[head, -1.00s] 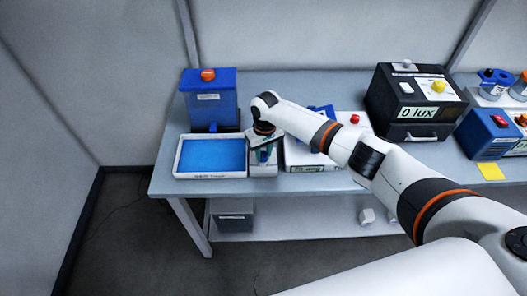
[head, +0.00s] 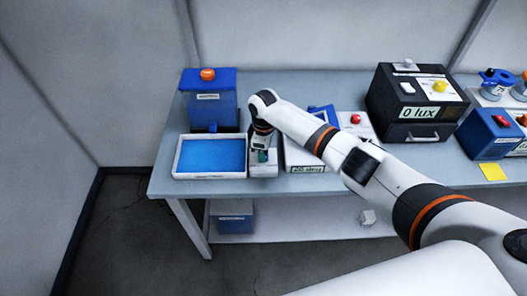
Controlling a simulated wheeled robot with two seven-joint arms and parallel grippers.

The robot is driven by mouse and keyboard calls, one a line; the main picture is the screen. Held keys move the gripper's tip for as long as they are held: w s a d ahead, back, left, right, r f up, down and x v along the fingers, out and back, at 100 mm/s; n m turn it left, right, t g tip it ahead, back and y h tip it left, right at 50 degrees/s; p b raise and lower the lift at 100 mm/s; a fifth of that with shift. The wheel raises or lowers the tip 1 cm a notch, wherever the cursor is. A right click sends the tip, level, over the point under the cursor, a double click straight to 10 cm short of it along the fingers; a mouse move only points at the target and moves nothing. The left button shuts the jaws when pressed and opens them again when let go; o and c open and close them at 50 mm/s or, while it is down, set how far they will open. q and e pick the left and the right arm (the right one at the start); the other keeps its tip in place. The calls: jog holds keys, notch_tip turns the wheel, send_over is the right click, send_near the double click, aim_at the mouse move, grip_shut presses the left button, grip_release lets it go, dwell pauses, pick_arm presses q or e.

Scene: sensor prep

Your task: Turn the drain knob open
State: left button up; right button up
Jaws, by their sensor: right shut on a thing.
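My right gripper (head: 262,156) points down over a small white block (head: 264,171) beside the blue tray (head: 210,175). It is shut on what appears to be the drain knob, which the fingers mostly hide. The tray has a white rim and a blue surface inside. A blue tank with an orange knob (head: 208,74) on top stands behind the tray, with a small blue spout at its lower front. My left gripper is not in view.
Right of the block is a white device (head: 307,160) with a label, partly behind my arm. A red button box (head: 356,119), a dark "0 lux" box (head: 409,95) and blue containers stand farther right. A blue-fronted bin (head: 235,224) sits on the lower shelf.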

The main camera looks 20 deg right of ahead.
jog(key=shift+w+n, duration=0.1)
jog(key=shift+n, duration=0.4)
jog(key=o, duration=1)
notch_tip(320, 180, up, 12)
jog(key=b, duration=0.3)
jog(key=shift+w+d, duration=0.1)
jog(key=shift+w, duration=0.05)
